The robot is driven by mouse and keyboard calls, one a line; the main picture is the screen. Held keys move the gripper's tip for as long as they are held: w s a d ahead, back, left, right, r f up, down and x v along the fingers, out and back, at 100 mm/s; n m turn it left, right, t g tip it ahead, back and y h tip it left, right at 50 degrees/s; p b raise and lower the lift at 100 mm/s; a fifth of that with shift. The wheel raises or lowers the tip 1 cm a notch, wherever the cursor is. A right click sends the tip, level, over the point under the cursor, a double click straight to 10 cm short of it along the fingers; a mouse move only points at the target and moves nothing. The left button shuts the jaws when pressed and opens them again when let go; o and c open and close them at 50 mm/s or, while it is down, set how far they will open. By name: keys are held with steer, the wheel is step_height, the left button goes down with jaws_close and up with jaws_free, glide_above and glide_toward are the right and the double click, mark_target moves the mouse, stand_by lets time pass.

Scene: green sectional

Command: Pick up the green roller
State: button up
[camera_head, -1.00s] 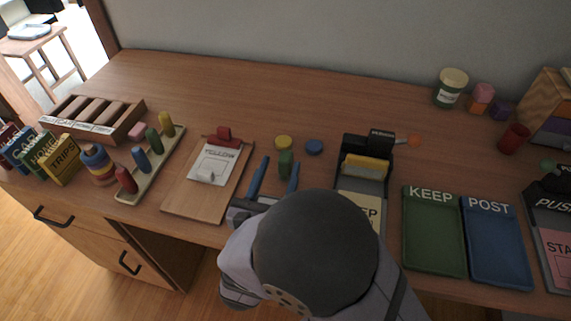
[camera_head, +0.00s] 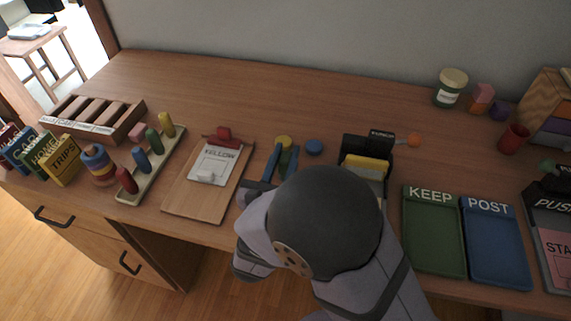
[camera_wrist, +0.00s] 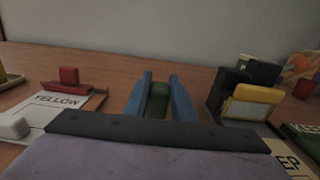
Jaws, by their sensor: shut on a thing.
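The green roller (camera_wrist: 158,104) stands between the two blue fingers of my gripper (camera_wrist: 160,76) in the wrist view. My gripper is shut on it, with a finger against each side. In the head view my gripper (camera_head: 284,150) is at the middle of the desk, and the roller (camera_head: 284,160) shows as a dark green strip between the fingers. My wrist hides its lower part. I cannot tell whether it touches the desk.
The YELLOW clipboard (camera_head: 190,200) is to the left. The black punch (camera_head: 368,148) is to the right, with KEEP (camera_head: 434,250) and POST (camera_head: 497,258) trays beyond.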

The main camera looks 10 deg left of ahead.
step_height(320, 180, up, 10)
steer(key=shift+r+p, duration=0.1)
steer(key=shift+p, duration=0.8)
stand_by(0.3)
